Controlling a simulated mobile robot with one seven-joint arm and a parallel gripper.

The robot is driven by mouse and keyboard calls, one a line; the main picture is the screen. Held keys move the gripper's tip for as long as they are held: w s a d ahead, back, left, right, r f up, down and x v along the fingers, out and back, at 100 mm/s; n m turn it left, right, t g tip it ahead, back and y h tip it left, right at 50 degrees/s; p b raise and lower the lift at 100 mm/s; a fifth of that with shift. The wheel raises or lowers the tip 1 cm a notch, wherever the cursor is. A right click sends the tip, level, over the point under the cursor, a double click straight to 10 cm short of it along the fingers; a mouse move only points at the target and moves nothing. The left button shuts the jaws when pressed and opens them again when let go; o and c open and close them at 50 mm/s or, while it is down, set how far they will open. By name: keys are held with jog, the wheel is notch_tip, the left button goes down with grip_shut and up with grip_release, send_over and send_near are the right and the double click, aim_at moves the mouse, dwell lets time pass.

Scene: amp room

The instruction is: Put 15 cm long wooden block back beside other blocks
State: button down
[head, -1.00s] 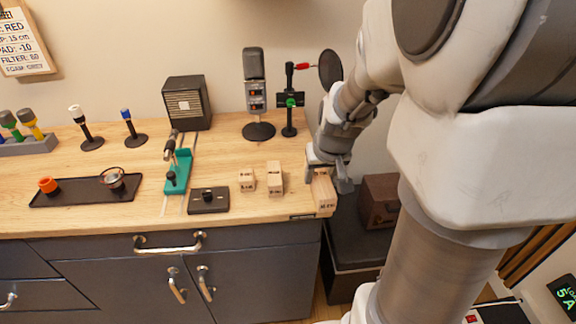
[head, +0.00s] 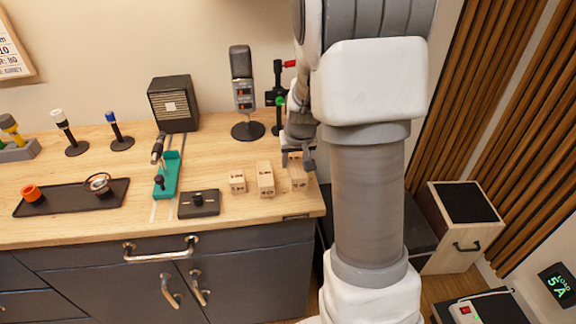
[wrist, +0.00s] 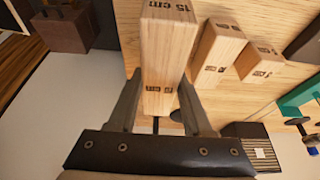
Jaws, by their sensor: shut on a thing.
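The 15 cm wooden block (head: 299,184), its length printed on it in the wrist view (wrist: 166,52), is at the right end of the desk top. My gripper (head: 298,162) is shut on it from behind, with a finger on each side in the wrist view (wrist: 158,98). Two shorter wooden blocks stand to its left: a middle one (head: 265,180) and a smaller one (head: 237,182). The held block is roughly in line with them, with a small gap to the middle one. I cannot tell whether its underside touches the desk.
The wooden desk (head: 240,212) ends just right of the held block. A black switch box (head: 198,203) and a teal stand (head: 167,175) are left of the blocks. A microphone (head: 243,95) and a small stand (head: 278,100) are behind. A black tray (head: 70,197) lies far left.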

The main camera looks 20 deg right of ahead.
jog(key=shift+w+f, duration=0.35)
jog(key=shift+w, duration=0.15)
jog(key=shift+f, duration=1.9)
jog(key=shift+f+b, duration=0.2)
jog(key=shift+b, duration=0.15)
jog(key=shift+c, duration=1.7)
grip_release()
